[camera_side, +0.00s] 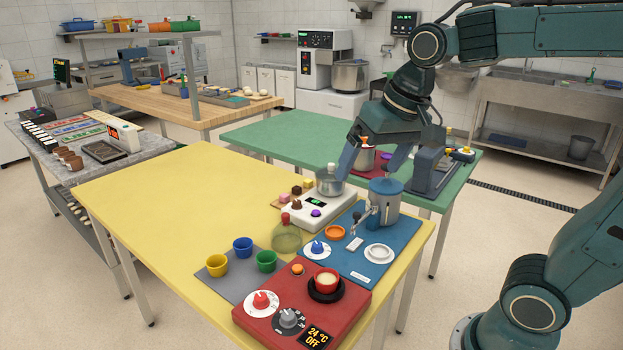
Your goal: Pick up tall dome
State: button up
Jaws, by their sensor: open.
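The tall dome (286,238) is a clear, greenish glass cover with a red knob on top. It stands upright on the yellow table, left of the blue mat. My gripper (369,173) is open, pointing down, to the right of and farther back than the dome, clear of it. I cannot tell how high the fingers are above these.
A white scale (318,210) stands behind the dome. Yellow, blue and green cups (266,261) stand on a grey mat (222,284) in front-left. A red control unit (285,325) is in front, and a blue mat (345,268) is right. The table's left side (150,215) is clear.

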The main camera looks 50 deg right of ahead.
jog(key=w+d+m+g, duration=0.1)
jog(key=w+d+m, duration=0.15)
jog(key=w, duration=0.55)
jog(key=m+g, duration=0.3)
jog(key=m, duration=0.6)
send_over(286, 222)
notch_tip(286, 222, down, 15)
jog(key=shift+w+d+f, duration=0.1)
jog(key=shift+d+f, duration=0.2)
jog(key=shift+d, duration=0.15)
jog(key=shift+w+f, duration=0.15)
jog(key=shift+f, duration=4.15)
jog(key=shift+f, duration=0.1)
jog(key=shift+w+f, duration=0.1)
jog(key=shift+f, duration=2.4)
jog(key=shift+c, duration=0.2)
